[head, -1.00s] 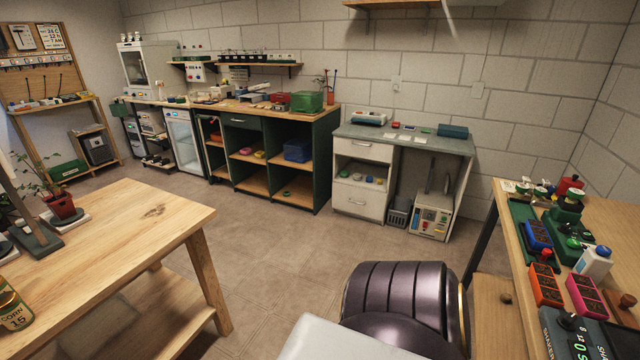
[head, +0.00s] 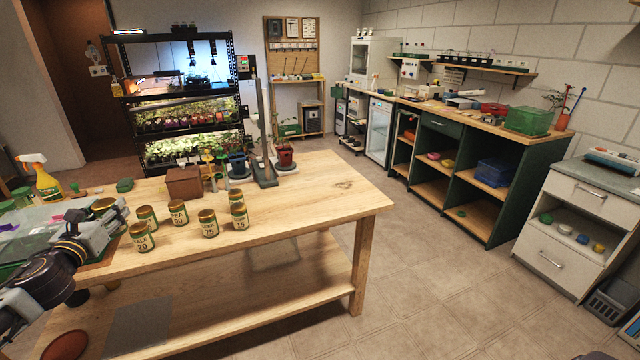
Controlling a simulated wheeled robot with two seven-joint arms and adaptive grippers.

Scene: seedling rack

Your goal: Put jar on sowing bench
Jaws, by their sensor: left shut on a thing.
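My left gripper (head: 118,212) comes in from the left over the near left part of a wooden table (head: 310,200). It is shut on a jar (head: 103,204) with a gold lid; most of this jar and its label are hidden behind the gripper. Several similar gold-lidded jars stand upright on the table to the right of the gripper, among them a KALE 20 jar (head: 142,239), a PEA 20 jar (head: 179,214), a LEAF 15 jar (head: 208,225) and a CORN 15 jar (head: 239,217). My right gripper is out of view.
A brown box (head: 184,184) and potted plants stand at the table's back. A spray bottle (head: 45,180) is at the left. A lit plant rack (head: 185,95) stands behind. The table's right half is clear. A green-sided bench (head: 470,205) lines the right wall.

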